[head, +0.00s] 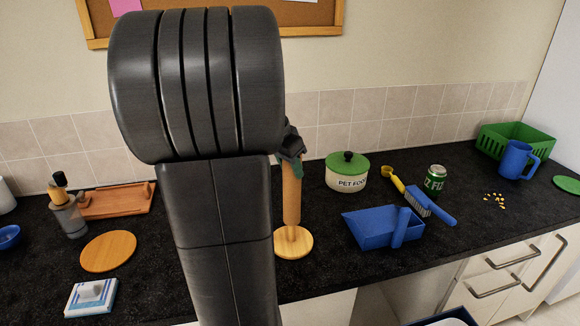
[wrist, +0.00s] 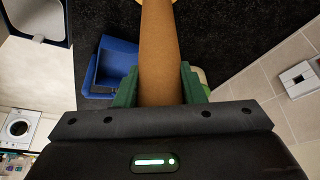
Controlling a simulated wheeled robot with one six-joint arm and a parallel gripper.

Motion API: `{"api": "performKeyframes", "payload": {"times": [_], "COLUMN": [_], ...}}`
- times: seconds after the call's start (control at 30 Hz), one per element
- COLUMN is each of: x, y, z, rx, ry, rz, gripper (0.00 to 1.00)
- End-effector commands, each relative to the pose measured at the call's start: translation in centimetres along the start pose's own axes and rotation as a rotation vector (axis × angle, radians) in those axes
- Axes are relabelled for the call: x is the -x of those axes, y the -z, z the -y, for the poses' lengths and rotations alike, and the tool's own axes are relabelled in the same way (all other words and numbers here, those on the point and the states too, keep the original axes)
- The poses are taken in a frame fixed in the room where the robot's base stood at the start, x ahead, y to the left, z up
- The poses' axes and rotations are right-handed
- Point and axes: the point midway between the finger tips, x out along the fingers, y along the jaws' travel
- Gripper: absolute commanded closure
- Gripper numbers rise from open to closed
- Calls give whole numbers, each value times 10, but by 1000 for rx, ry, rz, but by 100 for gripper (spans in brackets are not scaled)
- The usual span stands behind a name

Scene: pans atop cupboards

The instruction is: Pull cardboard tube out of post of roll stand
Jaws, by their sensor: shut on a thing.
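The brown cardboard tube (head: 291,195) stands upright over the round wooden base of the roll stand (head: 305,245) in the head view. A short piece of the wooden post (head: 291,234) shows below the tube's lower end; whether the post still reaches up inside the tube is hidden. My gripper (head: 290,160) is at the tube's upper part, partly hidden behind my arm. In the wrist view the green fingers of my gripper (wrist: 160,88) are shut on the tube (wrist: 159,45), one on each side.
To the right are a pet food pot (head: 347,172), a blue dustpan (head: 375,228), a brush (head: 420,200), a green can (head: 435,180), a blue jug (head: 516,160) and a green basket (head: 545,146). A round wooden board (head: 108,251) lies left. A tiled wall (head: 400,130) stands behind.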

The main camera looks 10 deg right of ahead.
Motion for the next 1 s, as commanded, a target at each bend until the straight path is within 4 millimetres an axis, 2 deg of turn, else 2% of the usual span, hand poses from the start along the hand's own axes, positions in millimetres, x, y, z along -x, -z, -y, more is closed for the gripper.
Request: {"api": "performKeyframes", "payload": {"times": [1.0], "x": [35], "y": [14], "z": [0], "rx": [0], "ry": [1], "rz": [-1], "gripper": [86]}}
